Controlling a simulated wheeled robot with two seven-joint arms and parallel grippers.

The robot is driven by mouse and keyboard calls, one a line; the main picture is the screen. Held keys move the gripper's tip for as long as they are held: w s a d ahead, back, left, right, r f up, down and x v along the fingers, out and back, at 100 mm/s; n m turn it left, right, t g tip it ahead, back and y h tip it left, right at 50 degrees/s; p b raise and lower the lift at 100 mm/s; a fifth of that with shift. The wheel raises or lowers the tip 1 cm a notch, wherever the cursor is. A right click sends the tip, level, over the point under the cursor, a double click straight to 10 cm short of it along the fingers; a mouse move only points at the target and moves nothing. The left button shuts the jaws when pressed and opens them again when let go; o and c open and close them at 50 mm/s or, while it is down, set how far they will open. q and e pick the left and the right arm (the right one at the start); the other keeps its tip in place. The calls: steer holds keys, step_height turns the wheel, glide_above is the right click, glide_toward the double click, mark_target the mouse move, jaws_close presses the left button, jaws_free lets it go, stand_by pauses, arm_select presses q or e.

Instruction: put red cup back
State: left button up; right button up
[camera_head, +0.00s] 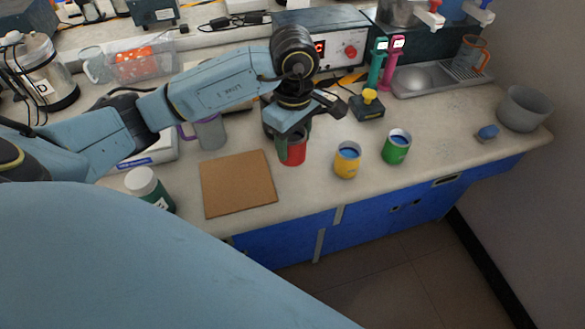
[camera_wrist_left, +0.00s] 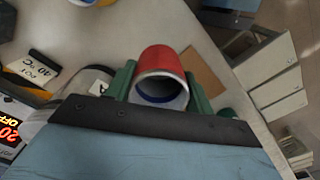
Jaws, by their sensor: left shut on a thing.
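The red cup (camera_head: 293,155) is at the middle of the bench, right of the brown square board (camera_head: 238,184). My left gripper (camera_head: 291,146) is around it from above, with its fingers shut on the cup's sides. In the left wrist view the red cup (camera_wrist_left: 162,75) sits between the two green fingers of my left gripper (camera_wrist_left: 160,92), its open end and dark blue inside facing the camera. Whether the cup's base touches the bench is hard to tell. A yellow cup (camera_head: 347,160) and a green cup (camera_head: 396,147) stand to its right. My right gripper is not in view.
A grey mug (camera_head: 209,131) with a purple handle stands behind the board, and a white-capped bottle (camera_head: 148,187) at its left. A small block with a yellow knob (camera_head: 368,104) is behind the cups. The board is bare. The bench's front edge is close.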

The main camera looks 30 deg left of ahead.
arm_select(q)
step_height(320, 180, down, 9)
steer(key=shift+r+b, duration=0.1)
steer(key=shift+b, duration=0.2)
steer(key=o, duration=1.1)
steer(key=shift+c, duration=0.2)
step_height(320, 180, up, 12)
steer(key=shift+p, duration=0.45)
